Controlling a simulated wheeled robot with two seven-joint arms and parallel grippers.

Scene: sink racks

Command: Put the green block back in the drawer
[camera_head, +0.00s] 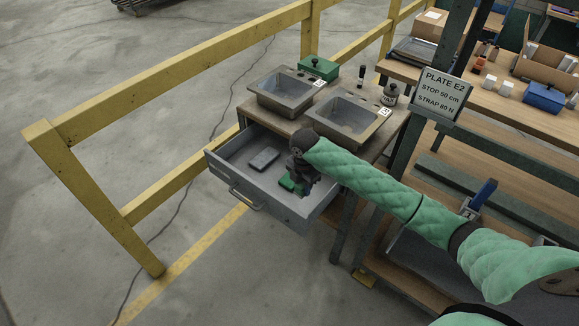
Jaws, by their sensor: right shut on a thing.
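A grey drawer (240,173) is pulled out from under the sink bench. My right gripper (294,185) points down over the right part of the drawer and is shut on the green block (287,184). The block is partly covered by the gripper. It is low at the drawer, but I cannot tell whether it touches the drawer floor. My left gripper is not in view.
Two sinks (284,90) (347,118) and a green box (318,68) are on the bench top. A yellow railing (170,78) runs behind, and a sign (440,92) hangs on a post at right.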

